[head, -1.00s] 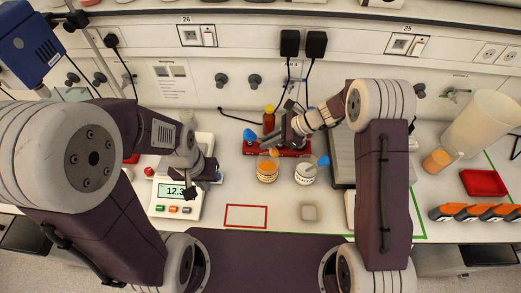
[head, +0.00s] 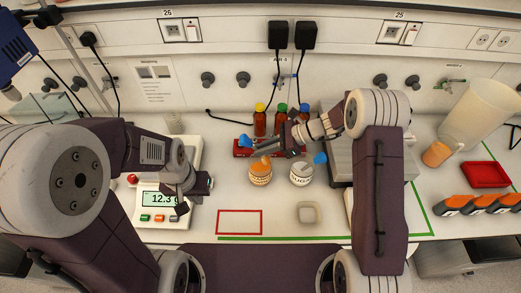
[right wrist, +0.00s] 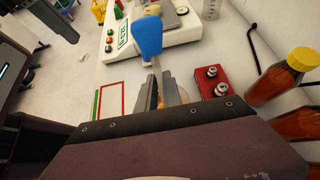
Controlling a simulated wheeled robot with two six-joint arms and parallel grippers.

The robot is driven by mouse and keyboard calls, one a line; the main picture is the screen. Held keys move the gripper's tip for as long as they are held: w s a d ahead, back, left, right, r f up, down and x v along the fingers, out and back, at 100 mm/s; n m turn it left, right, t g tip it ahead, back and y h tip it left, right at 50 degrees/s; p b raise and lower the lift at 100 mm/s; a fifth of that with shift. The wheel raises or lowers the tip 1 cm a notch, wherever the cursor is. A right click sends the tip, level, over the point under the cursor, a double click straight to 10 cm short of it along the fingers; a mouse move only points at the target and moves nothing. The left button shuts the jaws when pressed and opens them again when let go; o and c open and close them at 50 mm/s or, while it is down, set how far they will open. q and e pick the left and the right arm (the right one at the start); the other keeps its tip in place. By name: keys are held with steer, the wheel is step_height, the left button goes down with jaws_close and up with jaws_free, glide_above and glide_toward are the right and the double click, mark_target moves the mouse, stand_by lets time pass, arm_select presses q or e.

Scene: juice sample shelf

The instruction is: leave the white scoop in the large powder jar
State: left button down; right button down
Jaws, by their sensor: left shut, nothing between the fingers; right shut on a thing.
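Two powder jars stand side by side: one with orange contents (head: 260,175) and one with a sugar label (head: 301,174). I cannot tell which counts as the large jar. A blue-handled utensil (head: 245,141) is in my right gripper (head: 274,149), above and behind the orange-topped jar; its blue handle (right wrist: 147,37) sticks up in the right wrist view. Its lower end is hidden by the fingers. A second blue handle (head: 320,158) leans out of the sugar jar. No clearly white scoop can be made out. My left gripper (head: 203,184) is shut and empty beside the balance.
The balance (head: 152,208) stands left. A red outlined rectangle (head: 240,211) and a small pale dish (head: 308,213) lie in front. A large pitcher (head: 480,115) stands right.

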mark_target(267, 159)
steer(key=shift+d+f+b, duration=0.1)
steer(key=shift+f+b, duration=0.3)
steer(key=shift+f, duration=0.25)
steer(key=shift+f+y+b, duration=0.3)
steer(key=shift+f+b, duration=0.3)
steer(key=shift+b, duration=0.15)
steer(key=shift+f+b, duration=1.5)
steer(key=shift+f, duration=0.65)
steer(key=c, duration=1.4)
jaws_free()
steer(key=shift+c, duration=0.2)
steer(key=shift+d+r, duration=0.2)
steer(key=shift+d, duration=0.2)
steer(key=b+v, duration=0.1)
steer(key=v, duration=0.7)
steer(key=shift+b, duration=0.3)
